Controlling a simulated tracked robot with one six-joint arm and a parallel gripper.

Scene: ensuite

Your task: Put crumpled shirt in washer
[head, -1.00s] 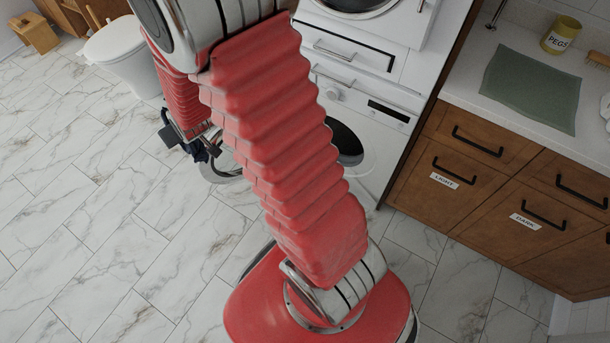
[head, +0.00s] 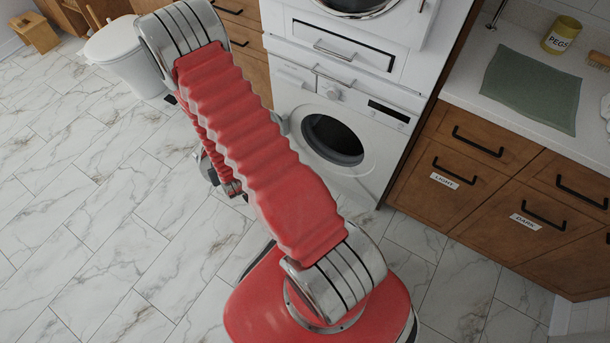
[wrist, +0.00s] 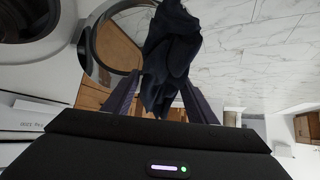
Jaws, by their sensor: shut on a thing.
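The crumpled shirt (wrist: 172,52) is a dark navy bundle in the wrist view. My gripper (wrist: 163,88) is shut on it, with the cloth bunched between the two fingers and sticking out beyond them. The white front-loading washer (head: 372,160) stands at upper middle in the head view, its round dark opening (head: 333,138) uncovered. In the wrist view the opening (wrist: 28,18) is at upper left, and the open round door (wrist: 90,48) is just left of the shirt. The shirt is outside the drum. In the head view, my arm hides the shirt and most of the door.
A second machine (head: 410,25) sits above the washer, with a drawer panel (head: 340,48) between. A counter with a green cloth (head: 530,88) and a yellow PEGS tin (head: 561,35) is at right. Drawers below read LIGHT and DARK. A white toilet (head: 118,45) stands at left. The marble floor at left is clear.

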